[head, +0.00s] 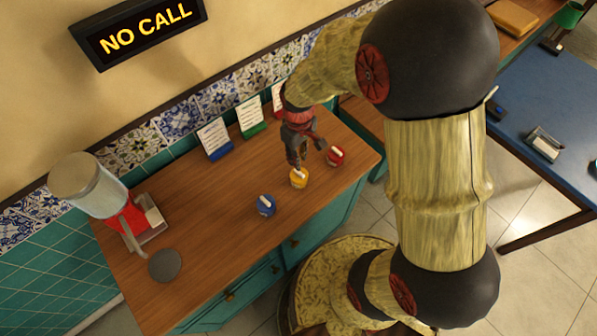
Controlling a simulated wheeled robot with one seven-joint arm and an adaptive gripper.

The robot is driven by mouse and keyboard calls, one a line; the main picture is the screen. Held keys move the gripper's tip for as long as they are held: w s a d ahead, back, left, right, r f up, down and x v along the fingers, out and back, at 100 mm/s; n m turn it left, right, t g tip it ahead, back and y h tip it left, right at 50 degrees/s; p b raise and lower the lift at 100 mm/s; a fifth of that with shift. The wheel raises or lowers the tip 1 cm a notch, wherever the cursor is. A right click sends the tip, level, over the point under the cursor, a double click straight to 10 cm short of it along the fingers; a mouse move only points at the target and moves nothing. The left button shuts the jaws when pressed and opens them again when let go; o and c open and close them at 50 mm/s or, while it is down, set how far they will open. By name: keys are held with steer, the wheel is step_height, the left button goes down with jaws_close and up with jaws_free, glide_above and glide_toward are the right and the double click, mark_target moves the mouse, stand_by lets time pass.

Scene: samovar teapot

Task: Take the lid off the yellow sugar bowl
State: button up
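The yellow sugar bowl (299,180) stands on the wooden counter top, between a blue bowl and a red bowl. A pale piece shows on its top, so its lid appears to be on. My gripper (308,158) is just above and behind the yellow bowl, pointing down. Its two fingers are spread apart, with nothing seen between them. The left fingertip is close to the top of the yellow bowl and partly overlaps it in the picture. I cannot tell whether they touch.
The blue bowl (265,205) is to the left and the red bowl (335,156) is close on the right. Small cards (250,117) stand along the tiled wall. A dispenser (100,190) and a dark round disc (164,265) are at the left. The counter's middle left is clear.

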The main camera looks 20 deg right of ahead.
mark_target(299, 174)
step_height(299, 174, down, 7)
steer(key=shift+s+a+r+b, duration=0.15)
steer(key=shift+b, duration=0.7)
steer(key=shift+c, duration=0.8)
jaws_close()
